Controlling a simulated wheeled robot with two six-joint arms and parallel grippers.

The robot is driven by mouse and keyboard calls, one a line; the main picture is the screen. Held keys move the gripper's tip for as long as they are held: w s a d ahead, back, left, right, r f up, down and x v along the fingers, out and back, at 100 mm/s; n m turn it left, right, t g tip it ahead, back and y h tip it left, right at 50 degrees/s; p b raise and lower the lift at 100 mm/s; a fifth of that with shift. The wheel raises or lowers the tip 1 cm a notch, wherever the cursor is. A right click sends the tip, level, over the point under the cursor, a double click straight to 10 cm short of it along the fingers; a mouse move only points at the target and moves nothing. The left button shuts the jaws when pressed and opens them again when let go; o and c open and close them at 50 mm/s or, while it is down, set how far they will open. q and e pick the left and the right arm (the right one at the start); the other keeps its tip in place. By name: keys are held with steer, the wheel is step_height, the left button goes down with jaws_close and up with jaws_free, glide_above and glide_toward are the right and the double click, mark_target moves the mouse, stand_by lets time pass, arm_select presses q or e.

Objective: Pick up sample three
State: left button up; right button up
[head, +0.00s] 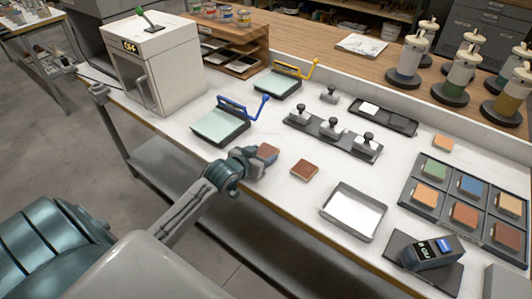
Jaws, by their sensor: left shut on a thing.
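My left gripper (259,162) reaches in over the front part of the white bench. It is shut on a reddish-brown square sample tile (268,151), whose lower edge is partly hidden by the fingers. A second reddish-brown tile (305,169) lies flat on the bench just to the right, apart from the gripper. No number is readable on either tile, so I cannot tell which is sample three. My right gripper is not in view.
A metal tray (381,222) lies right of the tiles. A dark rack (446,211) holds several coloured tiles, with a handheld meter (432,253) in front. Stamps on a strip (332,132), a blue-handled press (221,124) and a white oven (157,70) stand farther back.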

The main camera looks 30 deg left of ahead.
mark_target(261, 148)
arm_select(q)
steer(key=shift+r+b, duration=0.3)
steer(key=shift+r, duration=0.45)
steer(key=shift+s+d+r+b, duration=0.1)
steer(key=shift+s+r+b, duration=0.1)
steer(key=shift+r, duration=0.3)
steer(key=shift+s+r+b, duration=0.1)
steer(key=shift+r+b, duration=0.1)
steer(key=shift+r, duration=0.25)
steer(key=s+d+b, duration=0.1)
steer(key=s+d, duration=0.1)
steer(key=s, duration=0.5)
steer(key=s+d+r+b, duration=0.1)
steer(key=s+d, duration=0.1)
steer(key=s, duration=0.5)
steer(key=shift+s+d+r+b, duration=0.3)
steer(key=shift+d, duration=0.05)
